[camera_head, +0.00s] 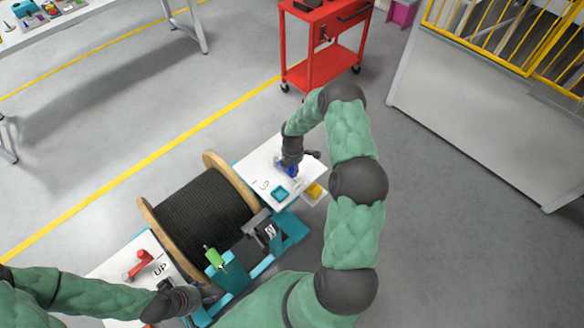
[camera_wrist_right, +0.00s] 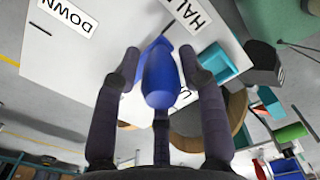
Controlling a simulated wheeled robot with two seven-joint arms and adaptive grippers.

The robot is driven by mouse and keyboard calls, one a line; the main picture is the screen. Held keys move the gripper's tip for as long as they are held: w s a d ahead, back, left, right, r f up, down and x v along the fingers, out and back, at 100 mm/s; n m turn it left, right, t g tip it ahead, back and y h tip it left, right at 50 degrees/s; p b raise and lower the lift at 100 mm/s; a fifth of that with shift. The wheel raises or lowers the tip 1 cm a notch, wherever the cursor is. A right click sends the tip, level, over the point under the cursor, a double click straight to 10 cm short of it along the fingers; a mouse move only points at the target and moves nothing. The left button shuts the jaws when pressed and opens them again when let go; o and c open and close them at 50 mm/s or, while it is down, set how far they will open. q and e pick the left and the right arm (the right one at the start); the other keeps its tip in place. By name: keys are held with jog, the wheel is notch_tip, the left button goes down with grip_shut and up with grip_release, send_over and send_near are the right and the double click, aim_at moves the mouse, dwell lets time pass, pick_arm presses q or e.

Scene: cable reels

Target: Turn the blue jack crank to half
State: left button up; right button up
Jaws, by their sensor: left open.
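The blue jack crank (camera_head: 288,170) is on the white panel (camera_head: 256,166) of the far jack stand, partly hidden by my right gripper (camera_head: 291,162). In the right wrist view its blue handle (camera_wrist_right: 158,78) points towards the camera between the fingers of my right gripper (camera_wrist_right: 160,62). The fingers are close on both sides; whether they press on it is unclear. The panel bears a HALF label (camera_wrist_right: 198,14), a DOWN label (camera_wrist_right: 68,14) and a partly hidden UP label (camera_wrist_right: 184,92). My left gripper (camera_head: 208,294) is low at the left, near the near stand, and partly hidden.
A wooden reel of black cable (camera_head: 205,210) lies between the two stands. A red crank (camera_head: 140,264) is on the near panel. A green handle (camera_head: 215,257) stands beside the reel. A red cart (camera_head: 322,50) and a yellow-railed enclosure (camera_head: 480,110) stand behind.

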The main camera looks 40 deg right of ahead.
dwell(0.3)
notch_tip(320, 180, up, 12)
dwell(0.6)
jog(key=shift+a, duration=0.1)
dwell(0.3)
